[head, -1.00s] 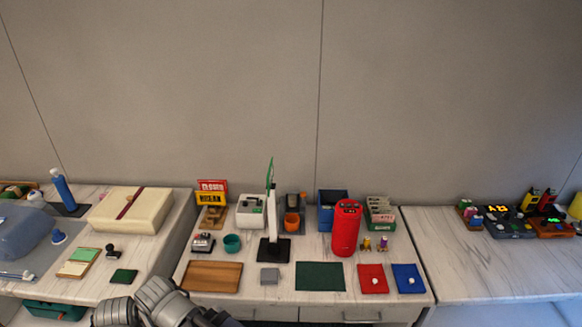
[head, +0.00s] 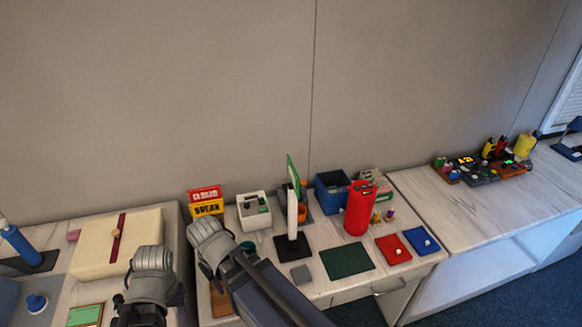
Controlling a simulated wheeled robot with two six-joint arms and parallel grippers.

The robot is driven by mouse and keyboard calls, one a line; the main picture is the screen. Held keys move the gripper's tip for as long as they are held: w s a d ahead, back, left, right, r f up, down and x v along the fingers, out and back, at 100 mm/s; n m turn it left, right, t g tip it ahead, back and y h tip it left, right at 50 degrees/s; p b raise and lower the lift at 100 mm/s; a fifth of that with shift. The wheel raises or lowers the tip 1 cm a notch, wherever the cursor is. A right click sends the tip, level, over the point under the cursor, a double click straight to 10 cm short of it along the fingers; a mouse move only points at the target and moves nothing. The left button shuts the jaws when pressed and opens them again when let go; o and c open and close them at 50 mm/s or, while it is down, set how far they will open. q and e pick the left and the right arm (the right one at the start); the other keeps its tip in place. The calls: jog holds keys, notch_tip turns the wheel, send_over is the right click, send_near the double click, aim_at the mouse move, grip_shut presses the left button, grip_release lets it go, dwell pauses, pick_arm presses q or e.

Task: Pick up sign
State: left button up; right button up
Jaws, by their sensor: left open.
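A red sign with white letters (head: 205,192) and a black-and-yellow sign reading BREAK (head: 208,209) stand together at the back left of the middle table. My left gripper (head: 152,260) is in front of the cream box, left of and nearer than the signs. It is open and appears empty, though its fingertips are hard to make out. My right gripper (head: 209,238) is just below the signs in the picture and hides their foot and the table there. Its jaws cannot be made out, and contact with the signs cannot be judged.
A white device (head: 254,211) stands right of the signs. A thin upright panel (head: 292,210) on a black base, a blue bin (head: 331,193) and a red cylinder (head: 359,209) stand farther right. The cream box (head: 92,244) is at left. The right table's middle is clear.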

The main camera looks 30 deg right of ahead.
jog(key=w+d+r+m+t+p, duration=0.1)
jog(key=w+d+r+m+p, duration=0.1)
jog(key=w+d+r+p, duration=0.55)
jog(key=w+d+r+m+t+p, duration=0.2)
jog(key=d+r+p, duration=0.8)
jog(key=r, duration=0.3)
notch_tip(320, 180, up, 3)
jog(key=m+t+p, duration=0.1)
jog(key=m, duration=0.1)
send_over(292, 175)
jog(key=s, duration=0.1)
pick_arm(q)
notch_tip(292, 175, up, 19)
jog(key=b, duration=0.2)
pick_arm(e)
jog(key=shift+x, duration=1.4)
pick_arm(q)
jog(key=shift+s+d, duration=0.1)
pick_arm(e)
jog(key=shift+s+a+f, duration=0.15)
jog(key=b+x, duration=0.5)
jog(key=shift+s, duration=0.15)
pick_arm(q)
notch_tip(292, 175, down, 5)
jog(key=shift+r, duration=0.15)
jog(key=shift+f, duration=0.25)
pick_arm(e)
jog(key=shift+f, duration=0.2)
jog(key=shift+c, duration=0.2)
